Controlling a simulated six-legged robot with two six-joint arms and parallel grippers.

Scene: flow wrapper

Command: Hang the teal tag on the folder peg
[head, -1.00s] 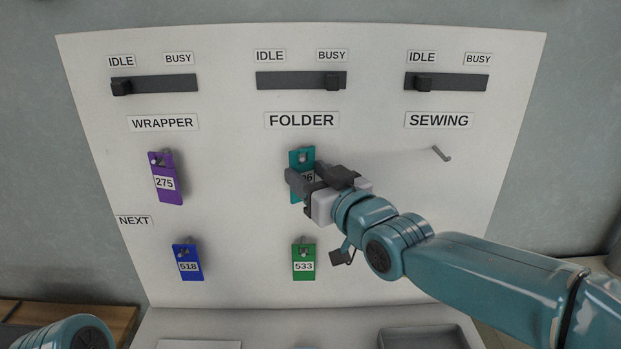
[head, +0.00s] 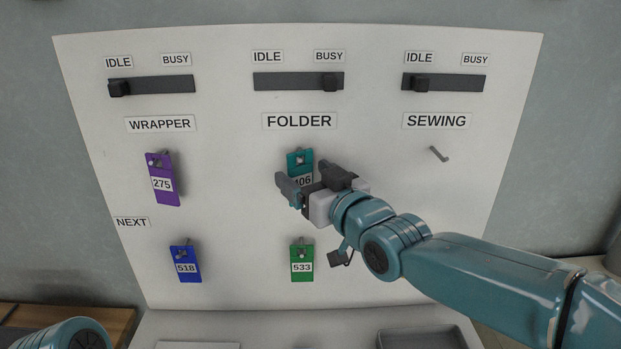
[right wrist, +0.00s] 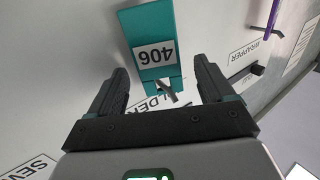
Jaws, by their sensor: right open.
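The teal tag (head: 294,166), numbered 406, hangs on the folder peg (head: 301,154) under the FOLDER label (head: 299,121). In the right wrist view the tag (right wrist: 148,22) shows with the peg (right wrist: 168,92) through its holed end. My right gripper (head: 302,173) is open, in front of the tag's lower part and partly hiding it. In the right wrist view its fingers (right wrist: 159,66) stand apart on either side of the tag, with gaps to both. My left gripper is out of view.
A purple tag (head: 163,190) hangs under WRAPPER. A blue tag (head: 184,266) and a green tag (head: 302,268) hang in the lower row. The sewing peg (head: 438,154) is bare. The folder slider (head: 330,82) is at BUSY. A grey tray (head: 425,338) lies below the board.

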